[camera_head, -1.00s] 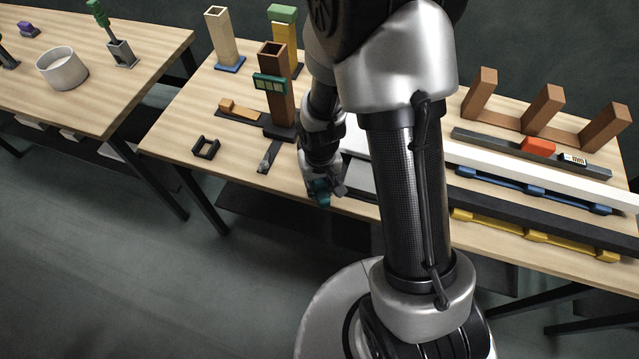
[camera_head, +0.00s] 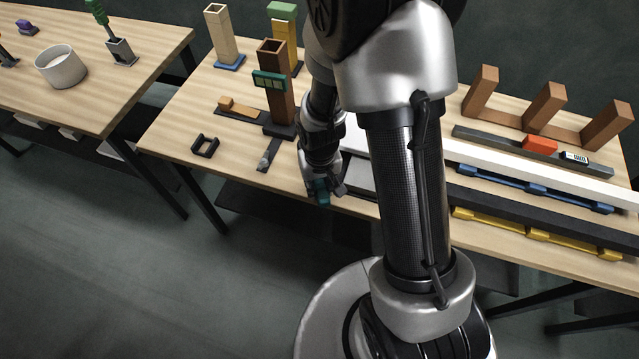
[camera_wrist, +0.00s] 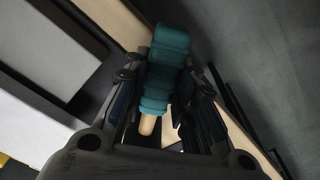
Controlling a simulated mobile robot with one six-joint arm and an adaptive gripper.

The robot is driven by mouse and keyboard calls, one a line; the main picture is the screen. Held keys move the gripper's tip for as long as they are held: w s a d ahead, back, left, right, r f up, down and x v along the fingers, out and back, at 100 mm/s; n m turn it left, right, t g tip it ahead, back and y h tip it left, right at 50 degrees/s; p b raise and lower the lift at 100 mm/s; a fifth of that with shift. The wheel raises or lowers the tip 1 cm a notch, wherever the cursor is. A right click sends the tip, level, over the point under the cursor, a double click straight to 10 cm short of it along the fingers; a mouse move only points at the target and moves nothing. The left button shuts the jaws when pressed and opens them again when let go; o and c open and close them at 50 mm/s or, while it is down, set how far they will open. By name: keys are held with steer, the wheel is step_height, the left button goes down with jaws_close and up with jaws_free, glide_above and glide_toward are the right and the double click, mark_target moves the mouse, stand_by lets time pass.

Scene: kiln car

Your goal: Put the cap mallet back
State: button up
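My gripper (camera_head: 322,190) is low at the front edge of the middle table. A teal ribbed piece, which looks like the cap mallet (camera_wrist: 165,65), lies between its fingers in the wrist view. A short pale wooden part (camera_wrist: 147,125) of it points back toward the palm. The fingers lie close along both sides of it and look shut on it. In the head view only a small teal bit shows at the fingertips. The mallet's far end and any contact with the table are unclear.
A brown square post (camera_head: 275,90) and a black square frame (camera_head: 205,146) stand left of my gripper on the table. Long bars on blue and yellow supports (camera_head: 545,238) lie to the right. The left table holds a white cup (camera_head: 60,70) and a green-handled tool (camera_head: 97,12).

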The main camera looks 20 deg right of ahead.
steer(key=o, duration=0.5)
stand_by(0.5)
steer(key=shift+s+a+r+p, duration=0.1)
steer(key=shift+s+r+p, duration=0.05)
steer(key=shift+r+p, duration=1.65)
steer(key=shift+s+r+p, duration=0.15)
steer(key=shift+r+p, duration=1.15)
steer(key=shift+r, duration=0.9)
steer(key=r, duration=0.8)
steer(key=s+r, duration=0.1)
steer(key=r, duration=0.3)
steer(key=shift+a, duration=0.1)
